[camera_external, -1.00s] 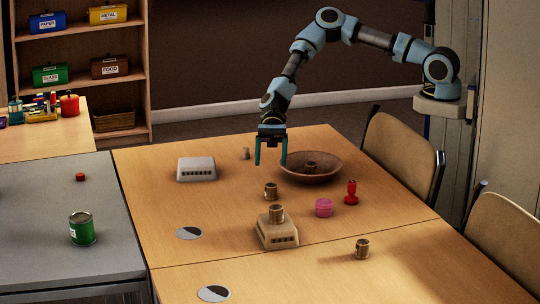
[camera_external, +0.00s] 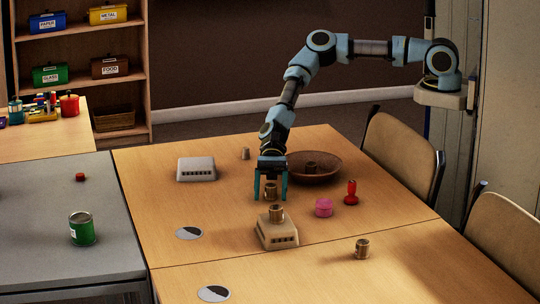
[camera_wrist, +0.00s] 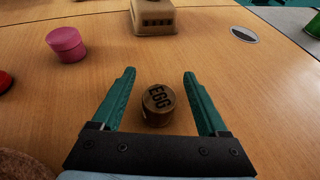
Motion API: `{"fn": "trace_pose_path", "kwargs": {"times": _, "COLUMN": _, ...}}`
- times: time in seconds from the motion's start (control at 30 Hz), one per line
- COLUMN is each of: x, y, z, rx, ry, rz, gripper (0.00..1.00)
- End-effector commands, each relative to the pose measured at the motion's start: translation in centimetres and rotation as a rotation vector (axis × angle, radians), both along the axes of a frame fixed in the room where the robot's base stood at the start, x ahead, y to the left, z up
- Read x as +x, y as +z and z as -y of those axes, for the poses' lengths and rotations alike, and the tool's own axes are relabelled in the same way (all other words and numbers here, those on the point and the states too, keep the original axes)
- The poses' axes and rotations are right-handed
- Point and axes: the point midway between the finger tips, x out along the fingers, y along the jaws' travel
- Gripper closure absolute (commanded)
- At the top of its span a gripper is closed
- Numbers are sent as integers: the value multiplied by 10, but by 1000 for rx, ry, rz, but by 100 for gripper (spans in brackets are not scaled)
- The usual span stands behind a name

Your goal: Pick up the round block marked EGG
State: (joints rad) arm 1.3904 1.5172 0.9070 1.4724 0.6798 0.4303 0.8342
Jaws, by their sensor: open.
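The round block marked EGG (camera_wrist: 158,105) is a small brown cylinder standing upright on the wooden table, its dark lettering readable on top in the wrist view. In the wrist view my gripper (camera_wrist: 160,75) is open, with a gap between the block and each finger.
A pink round box (camera_external: 323,208) and a red stamp-like piece (camera_external: 351,193) are to the right. A brown bowl (camera_external: 330,168) is close behind. The table's left front is mostly clear.

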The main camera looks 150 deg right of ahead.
Motion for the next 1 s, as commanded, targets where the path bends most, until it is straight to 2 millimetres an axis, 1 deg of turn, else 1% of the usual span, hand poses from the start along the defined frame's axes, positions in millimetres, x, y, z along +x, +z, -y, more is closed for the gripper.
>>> {"fn": "trace_pose_path", "kwargs": {"times": 0.1, "x": 5, "y": -2, "z": -2, "rx": 0, "ry": 0, "rz": 0, "gripper": 23}}
{"fn": "trace_pose_path", "kwargs": {"times": 0.3, "x": 5, "y": -3, "z": -2, "rx": 0, "ry": 0, "rz": 0, "gripper": 23}}
{"fn": "trace_pose_path", "kwargs": {"times": 0.9, "x": 5, "y": -3, "z": -2, "rx": 0, "ry": 0, "rz": 0, "gripper": 91}}
{"fn": "trace_pose_path", "kwargs": {"times": 1.0, "x": 5, "y": -3, "z": -2, "rx": 0, "ry": 0, "rz": 0, "gripper": 100}}
